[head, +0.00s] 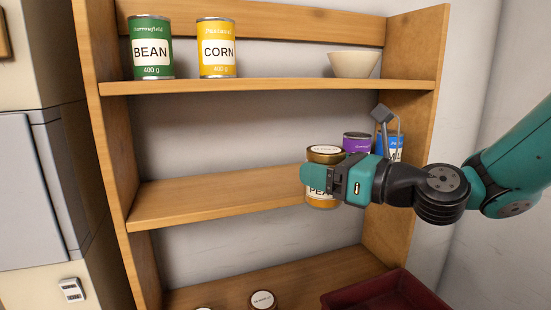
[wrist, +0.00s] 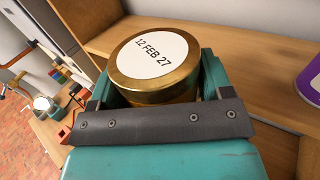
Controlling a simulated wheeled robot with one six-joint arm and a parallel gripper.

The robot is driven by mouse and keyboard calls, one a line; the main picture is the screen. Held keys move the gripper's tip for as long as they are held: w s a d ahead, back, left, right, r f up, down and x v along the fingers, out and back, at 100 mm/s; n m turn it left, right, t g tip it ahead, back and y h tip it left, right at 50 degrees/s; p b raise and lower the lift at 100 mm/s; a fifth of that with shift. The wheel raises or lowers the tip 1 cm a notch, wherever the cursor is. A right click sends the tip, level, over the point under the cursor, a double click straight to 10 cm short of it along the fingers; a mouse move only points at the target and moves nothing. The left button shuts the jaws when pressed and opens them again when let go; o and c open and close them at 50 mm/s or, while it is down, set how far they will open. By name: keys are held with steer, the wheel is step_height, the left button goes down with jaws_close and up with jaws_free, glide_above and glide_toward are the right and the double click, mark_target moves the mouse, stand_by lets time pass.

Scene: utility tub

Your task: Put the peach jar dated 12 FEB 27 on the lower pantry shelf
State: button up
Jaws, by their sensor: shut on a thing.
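The peach jar (head: 325,155) has a gold lid with a white disc, and its partly covered label starts "PEA". In the wrist view the lid (wrist: 155,58) reads "12 FEB 27". My gripper (head: 320,180) is shut on the jar and holds it upright, in front of the middle shelf board (head: 220,193) at its right part. I cannot tell whether the jar's base is above that board or short of its front edge. The jar's lower body is hidden in the wrist view.
A purple can (head: 357,141) and a blue can (head: 396,142) stand on the middle shelf, right of the jar. The middle shelf's left part is clear. The top shelf holds a bean can (head: 151,48), a corn can (head: 216,50) and a bowl (head: 353,64). Below are a lidded jar (head: 263,299) and red crate (head: 365,291).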

steer(key=p+x, duration=0.1)
steer(key=x, duration=0.3)
steer(key=p+x, duration=0.2)
steer(key=x, duration=0.2)
steer(key=p+x, duration=0.1)
steer(key=x, duration=0.3)
steer(key=shift+a+r, duration=0.15)
steer(key=shift+a, duration=0.4)
steer(key=p+x, duration=0.2)
steer(key=x, duration=0.3)
steer(key=shift+a+p, duration=0.15)
steer(key=shift+p, duration=0.25)
steer(key=shift+f, duration=0.85)
steer(key=shift+d, duration=0.2)
steer(key=shift+f, duration=0.2)
steer(key=o, duration=1.2)
steer(key=shift+r, duration=0.1)
